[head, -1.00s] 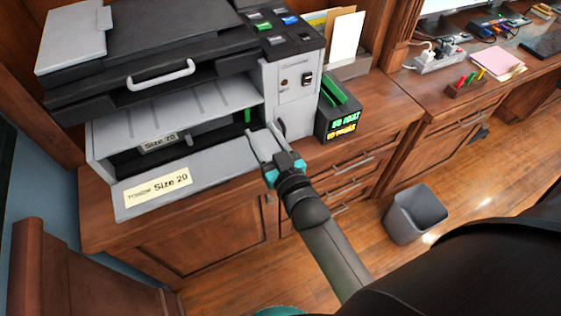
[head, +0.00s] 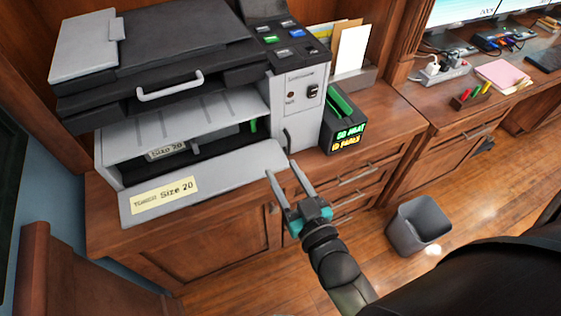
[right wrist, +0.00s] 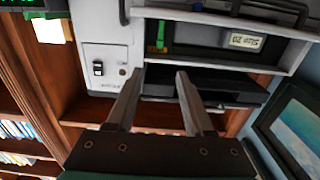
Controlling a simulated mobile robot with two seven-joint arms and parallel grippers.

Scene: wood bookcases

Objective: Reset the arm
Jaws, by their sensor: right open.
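My right gripper (head: 287,183) is open and empty in the head view. It is in front of the wooden cabinet, just below and right of the printer's lowered front flap (head: 236,172). Its two fingers also show in the right wrist view (right wrist: 158,90), apart, with the printer (right wrist: 112,58) beyond them. My left gripper does not show in the head view.
The large printer (head: 180,62) stands on the wooden cabinet (head: 215,240) with its front open. A grey bin (head: 416,225) stands on the floor at right. A desk (head: 440,118) holds small items.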

